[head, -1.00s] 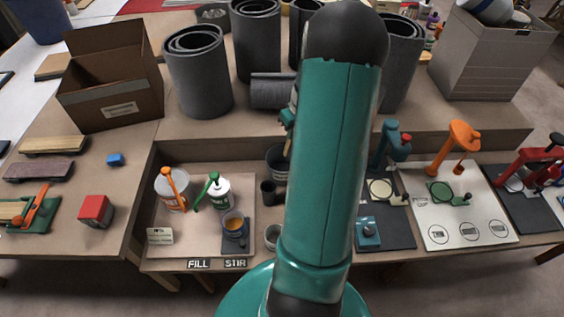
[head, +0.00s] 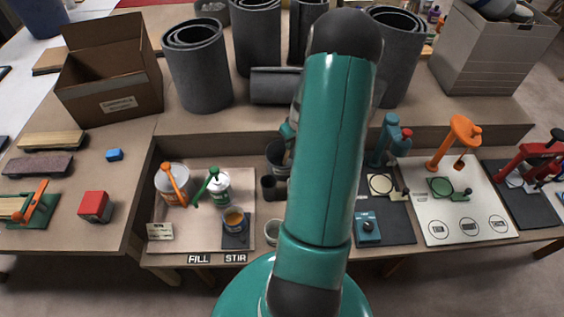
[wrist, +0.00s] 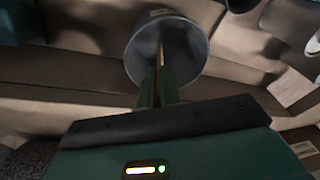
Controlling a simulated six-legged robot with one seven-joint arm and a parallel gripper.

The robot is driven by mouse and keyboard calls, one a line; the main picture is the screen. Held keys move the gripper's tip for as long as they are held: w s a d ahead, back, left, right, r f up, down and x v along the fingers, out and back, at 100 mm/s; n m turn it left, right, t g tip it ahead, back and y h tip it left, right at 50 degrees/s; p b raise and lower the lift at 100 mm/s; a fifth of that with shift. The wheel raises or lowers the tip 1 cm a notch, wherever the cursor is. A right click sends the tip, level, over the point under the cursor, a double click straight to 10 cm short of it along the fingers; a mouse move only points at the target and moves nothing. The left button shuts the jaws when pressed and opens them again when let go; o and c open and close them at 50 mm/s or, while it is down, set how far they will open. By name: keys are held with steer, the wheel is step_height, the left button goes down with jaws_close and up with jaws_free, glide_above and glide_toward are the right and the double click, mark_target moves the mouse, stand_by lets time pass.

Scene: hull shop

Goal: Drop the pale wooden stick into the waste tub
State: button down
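The waste tub (wrist: 141,67) is a dark grey round bucket, seen from above in the wrist view with its mouth open. The stick is a thin pale strip, pointing into the tub's mouth in the wrist view. In the head view my arm hides most of the gripper and stick.
Left are a white-and-green can (head: 219,188) and an orange-filled cup (head: 235,219) on a dark pad. Dark grey rolls (head: 196,70) stand behind.

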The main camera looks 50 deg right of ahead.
steer(key=c, duration=1.5)
jaws_free()
steer(key=shift+c, duration=0.2)
steer(key=v, duration=1.3)
steer(key=shift+r, duration=0.4)
